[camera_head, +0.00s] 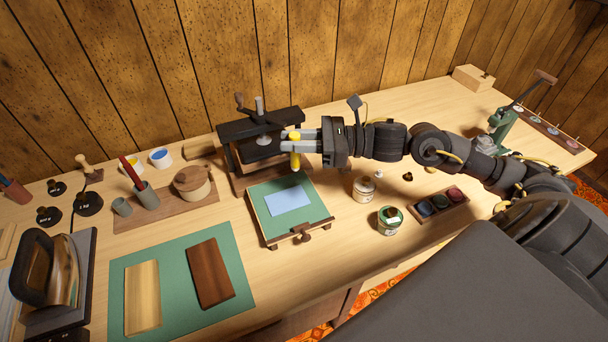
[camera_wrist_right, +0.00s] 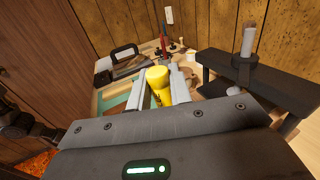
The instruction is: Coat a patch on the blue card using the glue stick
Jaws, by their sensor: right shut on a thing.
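The blue card (camera_head: 288,200) lies flat on a green board (camera_head: 313,196) with a wooden frame, near the middle of the workbench. My right gripper (camera_head: 292,146) is shut on the yellow glue stick (camera_head: 296,161). The glue stick is held upright above the far edge of the board, apart from the card. In the right wrist view the yellow glue stick (camera_wrist_right: 158,85) shows between the two fingers (camera_wrist_right: 158,92). Its lower end is hidden there. I cannot make out any glue on the card. My left gripper is not in view.
A black press (camera_head: 258,128) stands just behind the board. A green mat (camera_head: 181,283) with two wood pieces lies at the front left. Bare bench shows between mat and board.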

